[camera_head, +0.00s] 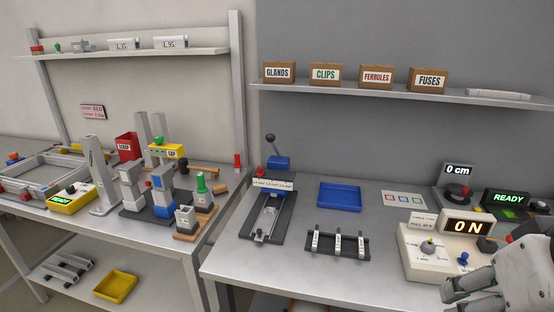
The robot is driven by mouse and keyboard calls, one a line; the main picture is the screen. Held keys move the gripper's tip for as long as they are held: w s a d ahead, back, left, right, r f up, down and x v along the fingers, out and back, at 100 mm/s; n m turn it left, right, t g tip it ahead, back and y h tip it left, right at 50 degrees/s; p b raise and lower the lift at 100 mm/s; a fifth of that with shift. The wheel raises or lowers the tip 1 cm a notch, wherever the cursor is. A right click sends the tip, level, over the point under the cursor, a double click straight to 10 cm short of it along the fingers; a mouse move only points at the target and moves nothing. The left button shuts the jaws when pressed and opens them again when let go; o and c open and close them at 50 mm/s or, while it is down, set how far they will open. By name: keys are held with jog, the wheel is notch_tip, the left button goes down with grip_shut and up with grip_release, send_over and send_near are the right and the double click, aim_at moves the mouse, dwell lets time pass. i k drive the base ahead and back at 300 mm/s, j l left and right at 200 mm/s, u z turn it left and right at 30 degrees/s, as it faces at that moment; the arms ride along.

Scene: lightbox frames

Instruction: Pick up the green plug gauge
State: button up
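A green plug gauge (201,183), a short upright green cylinder, stands on a small block at the front right of the left bench. A smaller green piece (58,47) sits on the upper left shelf; I cannot tell what it is. My gripper (450,291) is at the lower right, in front of the right bench and far from the green plug gauge. It is partly cut off by the frame's edge. I see nothing held in it, but its finger gap is not clear.

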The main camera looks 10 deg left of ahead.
aim_at(202, 189)
jog(key=i+j, duration=0.35)
jog(key=j, duration=0.25)
jog(key=i+j+u, duration=0.15)
jog(key=i+j, duration=0.25)
jog(key=j, duration=0.2)
jog(key=i+j, duration=0.4)
jog(key=j, duration=0.15)
jog(key=k+u, duration=0.05)
